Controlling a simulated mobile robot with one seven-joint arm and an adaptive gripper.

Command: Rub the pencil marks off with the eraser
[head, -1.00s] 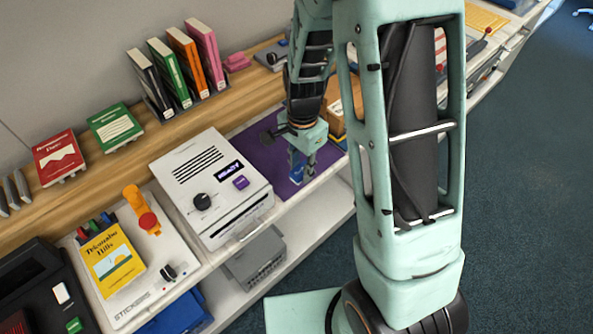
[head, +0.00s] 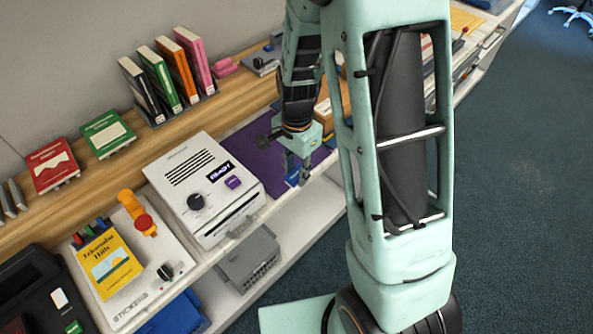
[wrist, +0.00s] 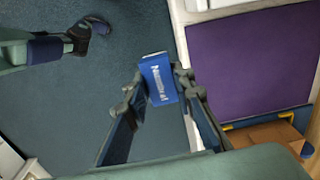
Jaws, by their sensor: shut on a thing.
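My gripper (wrist: 158,85) is shut on a blue eraser (wrist: 160,72) with white lettering. The eraser sits between the fingertips in the wrist view, with the carpet behind it. In the head view my gripper (head: 298,172) and the blue eraser (head: 292,178) are near the front edge of a purple mat (head: 258,148). The mat also fills the right of the wrist view (wrist: 250,60), to the side of the eraser. I see no pencil marks in either view. My arm hides part of the counter.
A white machine (head: 180,160) with a dial stands left of the mat. A brown box (wrist: 262,138) lies beside the mat. Upright books (head: 165,80) stand behind. A sticker machine (head: 140,300) and a yellow book (head: 108,262) are at the left. Open carpet (head: 520,180) lies right.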

